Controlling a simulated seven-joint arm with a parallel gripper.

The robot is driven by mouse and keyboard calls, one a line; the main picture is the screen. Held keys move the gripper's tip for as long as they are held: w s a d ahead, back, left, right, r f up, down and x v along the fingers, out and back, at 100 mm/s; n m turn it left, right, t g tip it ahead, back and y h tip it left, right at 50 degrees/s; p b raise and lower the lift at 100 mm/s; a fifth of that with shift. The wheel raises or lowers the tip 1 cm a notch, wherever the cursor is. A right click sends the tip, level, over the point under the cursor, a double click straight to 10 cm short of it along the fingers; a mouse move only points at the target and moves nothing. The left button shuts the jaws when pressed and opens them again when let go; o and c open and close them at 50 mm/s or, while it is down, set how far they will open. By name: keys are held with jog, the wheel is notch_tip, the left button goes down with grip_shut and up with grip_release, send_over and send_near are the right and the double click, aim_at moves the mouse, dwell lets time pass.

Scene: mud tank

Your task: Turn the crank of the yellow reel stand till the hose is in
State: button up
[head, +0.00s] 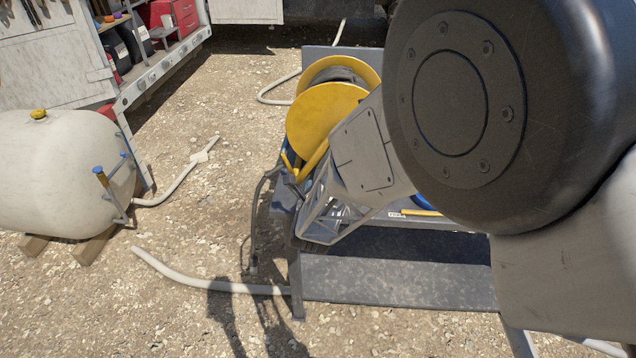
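The yellow reel stand (327,118) is on the grey bench, at the centre of the head view. It has two round yellow flanges with a dark drum between them and a yellow frame below. My own arm covers its right side. No crank handle can be made out. My gripper (318,222) is at the lower end of the arm, close in front of the reel's frame. Its fingers are not clear, so I cannot tell whether it touches or holds anything. A pale hose (275,92) lies on the gravel behind and left of the bench.
The grey bench (400,281) has a lower shelf. A dark hose (253,225) hangs at its left edge. Another pale hose length (190,279) lies at front left. A white tank (60,172) on wooden blocks and an open tool truck (165,60) stand left. Gravel between is mostly clear.

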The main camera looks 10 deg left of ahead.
grip_shut()
jog(key=shift+a, duration=0.1)
